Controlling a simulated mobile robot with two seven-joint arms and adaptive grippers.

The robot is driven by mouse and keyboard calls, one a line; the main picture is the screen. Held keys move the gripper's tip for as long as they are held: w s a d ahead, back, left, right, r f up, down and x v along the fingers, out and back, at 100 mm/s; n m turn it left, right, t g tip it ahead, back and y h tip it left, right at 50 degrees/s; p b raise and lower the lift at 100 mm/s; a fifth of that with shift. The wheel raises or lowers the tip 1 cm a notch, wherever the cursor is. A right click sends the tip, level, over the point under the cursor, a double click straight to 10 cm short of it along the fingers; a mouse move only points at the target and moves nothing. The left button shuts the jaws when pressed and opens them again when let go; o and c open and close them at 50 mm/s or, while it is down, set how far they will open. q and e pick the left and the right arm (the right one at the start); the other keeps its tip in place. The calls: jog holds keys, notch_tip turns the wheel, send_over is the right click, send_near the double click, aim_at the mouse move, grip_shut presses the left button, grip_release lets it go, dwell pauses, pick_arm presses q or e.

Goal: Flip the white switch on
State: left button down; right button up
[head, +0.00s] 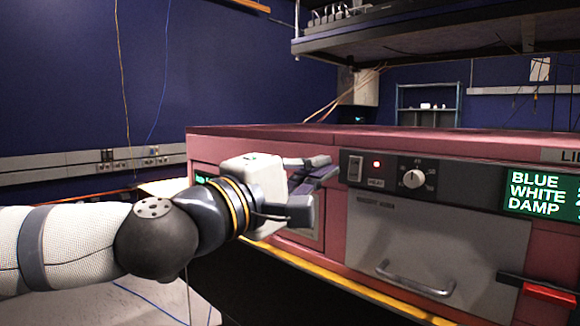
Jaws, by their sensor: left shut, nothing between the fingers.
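The white switch (355,169) is a small upright rocker at the left end of a dark control panel (394,190) on the front of a reddish-pink machine. A small red light glows just right of it. I cannot tell which way the rocker is tipped. My left gripper (326,173) is shut and empty, with its dark fingertips just left of the switch. I cannot tell whether they touch the panel. My right gripper is not in view.
Below is a grey door with a metal handle (415,279). A yellow edge strip (340,278) runs along the machine's bottom.

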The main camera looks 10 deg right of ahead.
pick_arm(q)
jog(key=shift+s+a+r, duration=0.15)
jog(key=shift+s+a, duration=0.5)
jog(key=shift+a, duration=0.2)
jog(key=shift+s+a+r, duration=0.15)
jog(key=shift+s+a, duration=0.5)
jog(key=shift+a, duration=0.2)
